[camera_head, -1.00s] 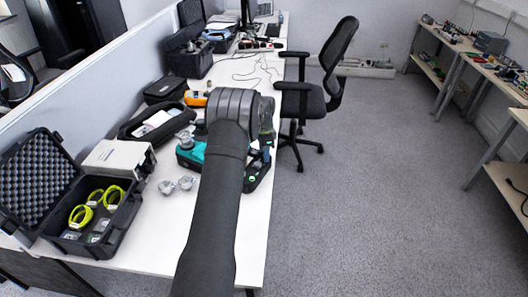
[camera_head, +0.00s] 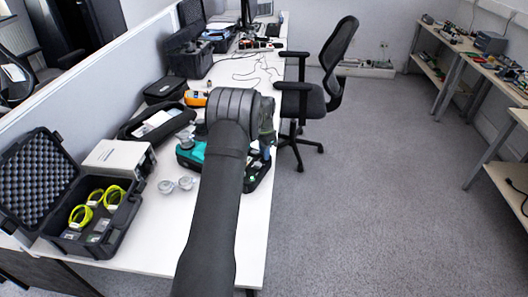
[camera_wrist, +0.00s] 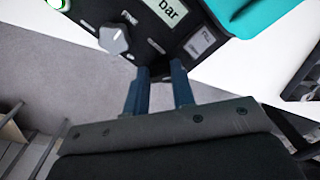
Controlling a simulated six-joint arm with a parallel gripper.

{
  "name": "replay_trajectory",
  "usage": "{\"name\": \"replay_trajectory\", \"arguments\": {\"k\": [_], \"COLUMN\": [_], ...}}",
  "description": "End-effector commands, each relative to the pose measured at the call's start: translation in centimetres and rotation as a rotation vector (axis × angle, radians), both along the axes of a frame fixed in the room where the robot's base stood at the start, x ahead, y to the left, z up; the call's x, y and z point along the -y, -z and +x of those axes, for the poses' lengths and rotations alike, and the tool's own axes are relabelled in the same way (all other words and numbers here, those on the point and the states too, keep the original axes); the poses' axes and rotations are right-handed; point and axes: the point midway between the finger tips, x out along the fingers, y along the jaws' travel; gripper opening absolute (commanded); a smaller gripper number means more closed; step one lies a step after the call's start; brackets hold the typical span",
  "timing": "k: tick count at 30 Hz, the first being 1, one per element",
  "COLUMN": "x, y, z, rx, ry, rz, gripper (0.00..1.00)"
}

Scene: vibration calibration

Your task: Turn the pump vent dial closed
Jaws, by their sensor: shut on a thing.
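The pump calibrator shows in the wrist view as a dark panel (camera_wrist: 150,35) with a "bar" display, a teal body and a grey knob (camera_wrist: 114,38) marked "FINE". My gripper (camera_wrist: 160,70) has its two fingers at the panel's lower edge, right of and below that knob. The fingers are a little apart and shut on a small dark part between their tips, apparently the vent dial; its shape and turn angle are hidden. In the head view the teal side of the pump (camera_head: 191,152) shows left of my arm, which hides my gripper.
A black foam case (camera_head: 133,213) with yellow rings stands at the table's front left, beside a pale box (camera_head: 117,156). Two small metal fittings (camera_head: 176,185) lie left of my arm. A black pouch (camera_head: 165,89) lies farther back. An office chair (camera_head: 310,98) stands right of the table.

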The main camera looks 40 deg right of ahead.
Motion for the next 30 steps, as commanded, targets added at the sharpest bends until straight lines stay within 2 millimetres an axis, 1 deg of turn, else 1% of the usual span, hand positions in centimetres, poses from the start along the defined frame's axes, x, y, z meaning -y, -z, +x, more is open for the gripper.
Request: {"name": "replay_trajectory", "arguments": {"k": [30], "x": [0.16], "y": [0.0], "z": [-0.39], "rx": [0.0], "ry": [-0.958], "rz": [-0.001], "gripper": [0.0]}}
